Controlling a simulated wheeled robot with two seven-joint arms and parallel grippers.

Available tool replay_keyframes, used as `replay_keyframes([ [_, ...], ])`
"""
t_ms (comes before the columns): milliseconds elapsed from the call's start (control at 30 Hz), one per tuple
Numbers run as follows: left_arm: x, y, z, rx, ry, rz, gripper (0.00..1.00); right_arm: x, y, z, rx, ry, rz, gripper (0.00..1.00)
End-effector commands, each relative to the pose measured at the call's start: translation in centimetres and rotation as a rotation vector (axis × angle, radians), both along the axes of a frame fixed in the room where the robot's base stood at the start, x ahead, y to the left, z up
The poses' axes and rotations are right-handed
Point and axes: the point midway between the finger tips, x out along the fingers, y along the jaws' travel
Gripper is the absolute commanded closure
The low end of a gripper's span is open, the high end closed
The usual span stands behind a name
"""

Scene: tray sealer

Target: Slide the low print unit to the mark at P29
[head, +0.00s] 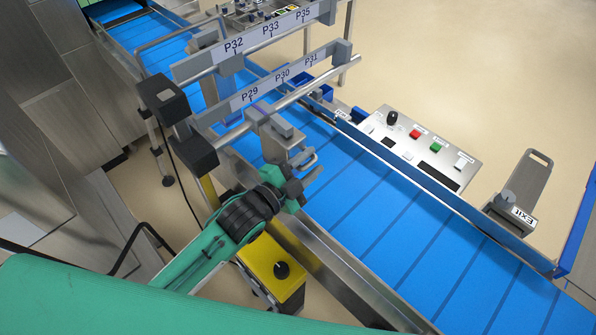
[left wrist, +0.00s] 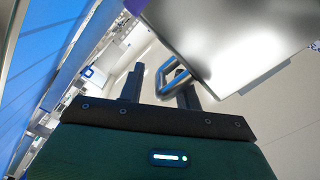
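The low print unit (head: 276,138) is a grey metal block with a loop handle (head: 308,159), hanging from the lower rail over the blue belt. Its carriage sits close to the P29 label (head: 250,95); I cannot tell whether it lines up exactly with the mark. My left gripper (head: 303,184) is just below and beside the handle. In the left wrist view its two fingers (left wrist: 158,90) are apart, and the handle (left wrist: 172,78) shows beyond them, overlapping the right finger. Contact is not clear. The unit's grey body (left wrist: 225,40) fills the upper right there. My right gripper is not in view.
The lower rail (head: 318,86) also carries P30 and P31; the upper rail above it bears P32, P33 and P35. A yellow box with a black knob (head: 272,270) stands below my left arm. A control panel (head: 422,147) is across the blue belt (head: 400,220).

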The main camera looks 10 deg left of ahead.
Motion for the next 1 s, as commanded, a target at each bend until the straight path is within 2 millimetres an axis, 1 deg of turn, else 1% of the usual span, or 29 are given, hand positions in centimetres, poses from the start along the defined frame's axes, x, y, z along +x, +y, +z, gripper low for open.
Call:
replay_keyframes([
  [167, -1.9, 1.2, -0.4, 0.001, 0.000, -0.001, 0.66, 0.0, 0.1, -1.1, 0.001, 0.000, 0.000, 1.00],
  [400, -6.0, 4.1, -0.5, 0.003, 0.001, -0.001, 0.66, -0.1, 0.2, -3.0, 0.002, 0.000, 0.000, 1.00],
  [600, -9.0, 6.0, -0.4, 0.002, 0.003, -0.002, 0.66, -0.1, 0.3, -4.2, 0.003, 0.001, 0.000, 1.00],
  [800, -10.6, 7.2, -0.2, 0.002, 0.003, 0.000, 0.66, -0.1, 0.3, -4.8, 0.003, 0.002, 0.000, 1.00],
  [1000, -11.3, 7.6, -0.1, 0.001, 0.002, 0.000, 0.66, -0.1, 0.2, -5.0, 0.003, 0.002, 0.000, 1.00],
])
